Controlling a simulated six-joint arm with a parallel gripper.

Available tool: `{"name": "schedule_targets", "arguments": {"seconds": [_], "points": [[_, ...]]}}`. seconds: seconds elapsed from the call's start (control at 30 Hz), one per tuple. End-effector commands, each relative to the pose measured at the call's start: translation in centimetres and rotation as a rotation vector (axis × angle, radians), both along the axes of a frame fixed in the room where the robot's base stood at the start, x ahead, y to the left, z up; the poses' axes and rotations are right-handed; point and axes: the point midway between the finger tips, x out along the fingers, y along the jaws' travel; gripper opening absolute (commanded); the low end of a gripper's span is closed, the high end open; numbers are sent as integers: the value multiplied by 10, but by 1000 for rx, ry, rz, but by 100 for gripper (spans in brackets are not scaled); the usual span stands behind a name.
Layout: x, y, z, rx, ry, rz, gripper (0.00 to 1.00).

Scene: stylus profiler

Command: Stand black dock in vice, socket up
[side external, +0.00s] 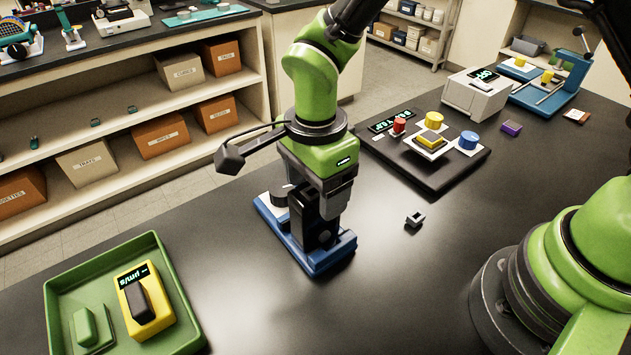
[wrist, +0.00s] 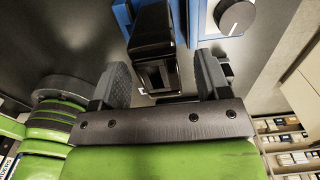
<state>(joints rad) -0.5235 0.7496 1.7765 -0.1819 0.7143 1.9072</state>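The black dock (wrist: 153,40) stands upright at the blue vice, its rectangular socket facing the wrist camera, which looks down at it. In the side view the dock (side external: 322,238) is a dark block low between my fingers, partly hidden by them. The blue vice (side external: 334,264) sits on the dark bench; its blue edge (wrist: 122,16) and grey knob show in the wrist view. My gripper (side external: 318,216) points down over the vice. In the wrist view its fingers (wrist: 162,84) are apart on either side of the dock, with a visible gap on the right. How deep the dock sits is hidden.
A small grey notched block (side external: 414,219) lies on the bench right of the vice. A black control panel (side external: 455,178) with colored knobs stands behind it. A green tray (side external: 62,280) holding a yellow-black meter (side external: 163,305) and a green block is at front left. Bench between is clear.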

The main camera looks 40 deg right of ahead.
Motion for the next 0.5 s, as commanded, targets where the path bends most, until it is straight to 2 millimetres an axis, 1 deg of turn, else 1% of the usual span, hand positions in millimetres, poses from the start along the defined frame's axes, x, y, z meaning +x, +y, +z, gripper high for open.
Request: {"name": "schedule_targets", "arguments": {"seconds": [0.07, 0.1, 0.37, 0.5], "points": [[0, 0, 0, 0, 0, 0, 70], [0, 0, 0, 0, 0, 0, 65], [0, 0, 0, 0, 0, 0, 65], [1, 0, 10, 1, -3, 0, 65]]}}
